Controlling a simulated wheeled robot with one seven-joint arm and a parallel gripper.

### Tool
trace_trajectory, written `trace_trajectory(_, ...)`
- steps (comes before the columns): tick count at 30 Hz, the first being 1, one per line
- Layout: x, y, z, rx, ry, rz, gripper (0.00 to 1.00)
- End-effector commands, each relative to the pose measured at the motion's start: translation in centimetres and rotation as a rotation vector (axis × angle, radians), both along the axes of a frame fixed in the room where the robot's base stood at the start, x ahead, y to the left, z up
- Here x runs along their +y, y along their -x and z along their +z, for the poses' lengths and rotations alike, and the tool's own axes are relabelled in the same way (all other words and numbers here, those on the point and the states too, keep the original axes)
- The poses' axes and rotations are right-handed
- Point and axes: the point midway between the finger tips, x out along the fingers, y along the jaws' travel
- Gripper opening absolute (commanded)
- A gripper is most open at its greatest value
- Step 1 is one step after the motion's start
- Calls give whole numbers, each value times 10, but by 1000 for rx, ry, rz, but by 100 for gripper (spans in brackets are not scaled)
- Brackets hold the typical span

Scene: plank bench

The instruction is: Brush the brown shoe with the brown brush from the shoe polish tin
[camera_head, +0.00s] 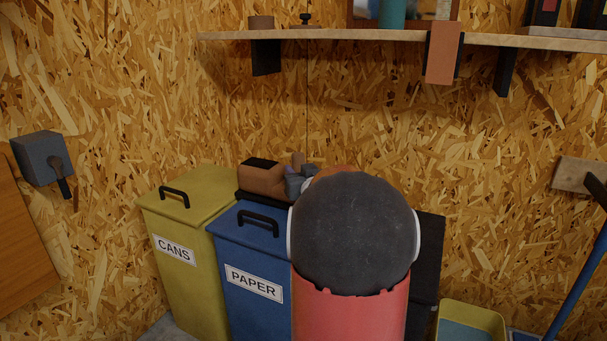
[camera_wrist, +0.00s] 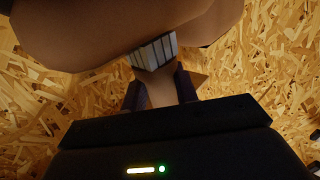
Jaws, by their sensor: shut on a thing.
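In the head view the brown shoe (camera_head: 262,180), with a black top, sits on a dark surface behind the bins. My gripper (camera_head: 294,184) is just to its right, partly covered by my own arm. In the wrist view my gripper (camera_wrist: 160,92) is shut on a brown piece that I take for the brown brush (camera_wrist: 171,88). A pale, striped block like bristles shows beyond the fingers. It is close against a large brown rounded form, apparently the shoe (camera_wrist: 90,30); whether they touch I cannot tell. I cannot make out the shoe polish tin.
A yellow cans bin (camera_head: 185,285) and a blue paper bin (camera_head: 250,310) stand in front of the shoe. A wall shelf (camera_head: 330,35) holds several items above. A yellow tub (camera_head: 472,316) is at the lower right. My arm blocks the centre.

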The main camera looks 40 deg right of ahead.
Motion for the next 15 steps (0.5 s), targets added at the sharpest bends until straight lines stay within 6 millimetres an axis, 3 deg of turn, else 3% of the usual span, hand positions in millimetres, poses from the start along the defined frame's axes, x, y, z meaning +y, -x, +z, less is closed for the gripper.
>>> trace_trajectory(6, 2, -5, -1, 1, -1, 1, 7)
trace_trajectory(15, -4, 8, 0, 2, -1, -1, 7)
